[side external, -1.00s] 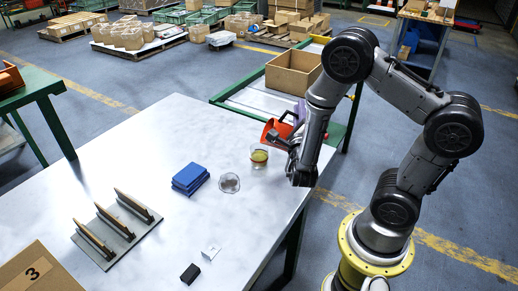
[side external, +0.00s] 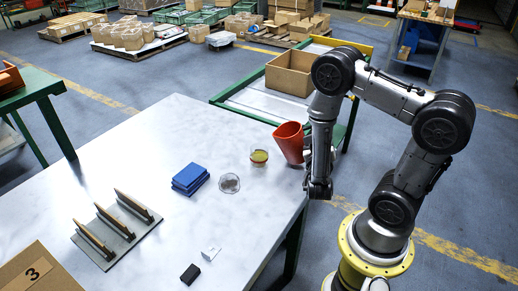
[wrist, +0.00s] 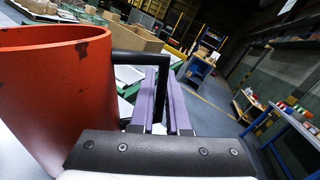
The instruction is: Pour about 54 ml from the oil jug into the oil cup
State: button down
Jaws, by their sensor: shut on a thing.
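The oil jug (side external: 289,143) is orange-red and stands nearly upright, tilted slightly, at the table's far right edge. My gripper (side external: 306,152) is to its right, shut on its black handle (wrist: 128,62). In the wrist view the purple fingers (wrist: 160,88) are at the handle and the jug (wrist: 45,95) fills the left side. I cannot tell how high its base is above the table. The oil cup (side external: 259,158), clear with amber liquid in it, stands on the table left of the jug, apart from it. The liquid inside the jug is hidden.
A clear round dish (side external: 229,183) and a blue stack (side external: 190,179) lie left of the cup. A rack with upright pieces (side external: 118,232), a black block (side external: 190,273) and a white piece (side external: 211,253) are nearer. A cardboard box (side external: 293,72) sits behind. The table's (side external: 150,140) back left is clear.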

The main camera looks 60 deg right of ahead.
jog(key=shift+s+d+f+m, duration=0.25)
jog(key=shift+s+f+m, duration=0.1)
jog(key=shift+f+m, duration=0.25)
jog(key=shift+s+d+f+m, duration=0.3)
jog(key=shift+f+m, duration=0.15)
jog(key=shift+m, duration=0.15)
jog(key=shift+s+d+f+m+g+y, duration=0.1)
jog(key=shift+s+f+m+g+y, duration=0.1)
jog(key=shift+f+m, duration=0.3)
jog(key=shift+s+d+f+m+g+y, duration=0.1)
jog(key=shift+s+f+m, duration=0.05)
jog(key=shift+f+m, duration=0.3)
